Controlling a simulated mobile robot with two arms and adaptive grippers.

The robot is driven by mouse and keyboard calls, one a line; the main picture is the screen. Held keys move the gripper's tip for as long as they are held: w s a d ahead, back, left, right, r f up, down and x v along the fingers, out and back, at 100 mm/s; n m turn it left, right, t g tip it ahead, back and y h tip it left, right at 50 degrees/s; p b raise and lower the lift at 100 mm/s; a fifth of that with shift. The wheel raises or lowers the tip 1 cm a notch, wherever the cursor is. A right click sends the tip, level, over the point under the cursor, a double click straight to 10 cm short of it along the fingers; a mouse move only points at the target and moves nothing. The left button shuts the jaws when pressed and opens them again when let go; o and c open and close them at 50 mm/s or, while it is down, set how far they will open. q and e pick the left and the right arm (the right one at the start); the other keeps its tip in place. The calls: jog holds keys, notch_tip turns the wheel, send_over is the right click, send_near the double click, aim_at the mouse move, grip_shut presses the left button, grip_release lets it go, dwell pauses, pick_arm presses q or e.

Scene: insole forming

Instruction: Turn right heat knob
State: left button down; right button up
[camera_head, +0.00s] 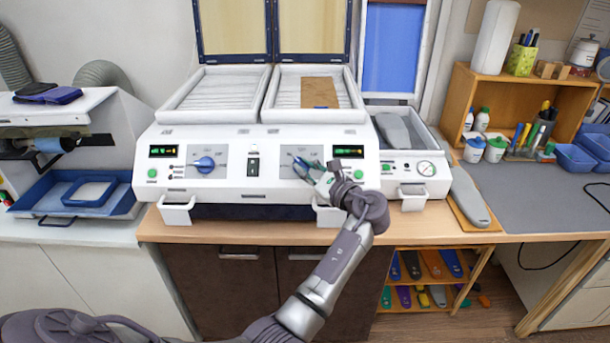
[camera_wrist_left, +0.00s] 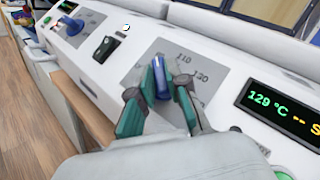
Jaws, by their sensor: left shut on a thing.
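The right heat knob (camera_wrist_left: 161,76) is blue and sits on a grey dial plate with printed numbers, on the white front panel of the heating machine (camera_head: 258,183). My left gripper (camera_head: 314,172) reaches the right dial in the head view and covers most of that knob. In the left wrist view its teal-padded fingers (camera_wrist_left: 160,100) stand on both sides of the knob, shut on it. The left heat knob (camera_head: 205,164) is blue and uncovered; it also shows in the left wrist view (camera_wrist_left: 72,25). My right gripper is in neither view.
The right display (camera_head: 348,151) reads 129 °C in the wrist view. A black switch (camera_head: 253,166) sits between the dials. White handles (camera_head: 176,212) stick out below the panel. A brown sheet (camera_head: 319,92) lies in the open right tray. A grey insole form (camera_head: 468,196) lies at the right.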

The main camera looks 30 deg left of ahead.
pick_arm(q)
jog(key=n+g, duration=0.1)
jog(key=n+g+b, duration=0.1)
jog(key=n+g, duration=0.1)
jog(key=n+g+h, duration=0.1)
jog(key=n+g, duration=0.1)
jog(key=shift+w+r, duration=0.25)
jog(key=shift+w, duration=0.1)
jog(key=shift+w+r+n+g+h+b, duration=0.1)
jog(key=shift+n+g+h+b, duration=0.15)
jog(key=shift+n+g+h, duration=0.65)
jog(key=shift+w+n+g+h+b, duration=0.1)
jog(key=shift+n+g+h+b, duration=0.25)
jog(key=shift+n, duration=0.85)
jog(key=shift+s+g, duration=0.1)
jog(key=shift+g, duration=0.15)
jog(key=c, duration=1.1)
grip_release()
jog(key=shift+a, duration=0.1)
jog(key=shift+c, duration=0.2)
jog(key=shift+r, duration=0.1)
jog(key=v, duration=1.2)
